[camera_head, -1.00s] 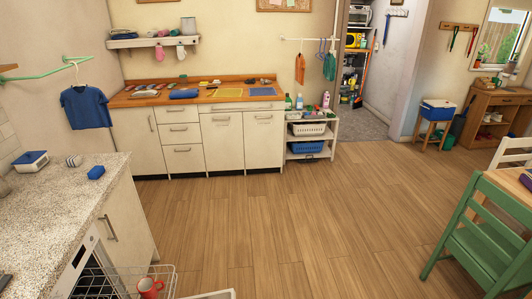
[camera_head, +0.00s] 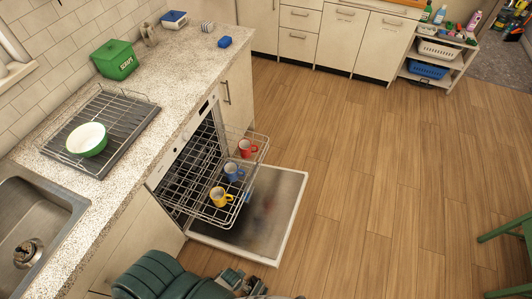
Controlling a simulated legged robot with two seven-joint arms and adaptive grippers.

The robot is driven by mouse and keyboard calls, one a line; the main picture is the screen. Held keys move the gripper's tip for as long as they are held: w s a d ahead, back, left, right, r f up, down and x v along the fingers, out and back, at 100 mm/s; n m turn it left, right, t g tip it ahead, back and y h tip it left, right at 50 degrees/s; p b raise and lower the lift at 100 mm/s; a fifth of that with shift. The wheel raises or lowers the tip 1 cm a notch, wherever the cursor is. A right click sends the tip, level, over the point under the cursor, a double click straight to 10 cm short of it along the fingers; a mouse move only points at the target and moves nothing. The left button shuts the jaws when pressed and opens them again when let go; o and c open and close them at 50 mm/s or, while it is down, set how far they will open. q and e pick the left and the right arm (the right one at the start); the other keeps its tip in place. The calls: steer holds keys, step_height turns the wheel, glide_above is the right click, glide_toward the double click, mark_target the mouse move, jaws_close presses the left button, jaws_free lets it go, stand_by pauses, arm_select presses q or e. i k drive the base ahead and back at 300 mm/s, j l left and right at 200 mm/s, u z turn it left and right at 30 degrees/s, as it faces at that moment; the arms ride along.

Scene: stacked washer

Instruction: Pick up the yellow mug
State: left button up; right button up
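The yellow mug (camera_head: 219,198) stands in the pulled-out upper rack (camera_head: 262,150) of the open dishwasher, at the rack's near end. A blue mug (camera_head: 232,170) is just behind it and a red mug (camera_head: 247,147) is farther back in the same rack. Dark green and grey parts of mine show at the bottom edge. Grey mechanical parts there, which look like my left gripper (camera_head: 238,281), are below and apart from the yellow mug. Their fingers cannot be made out clearly. My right gripper is not in view.
The dishwasher door (camera_head: 281,205) lies folded down under the rack. The counter (camera_head: 165,95) holds a drying rack with a green-white bowl (camera_head: 87,139), a green box (camera_head: 115,59) and a blue sponge (camera_head: 225,42). A sink (camera_head: 40,215) is at left.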

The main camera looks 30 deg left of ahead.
mark_target(218, 195)
steer(key=k+u, duration=0.15)
steer(key=u, duration=1.05)
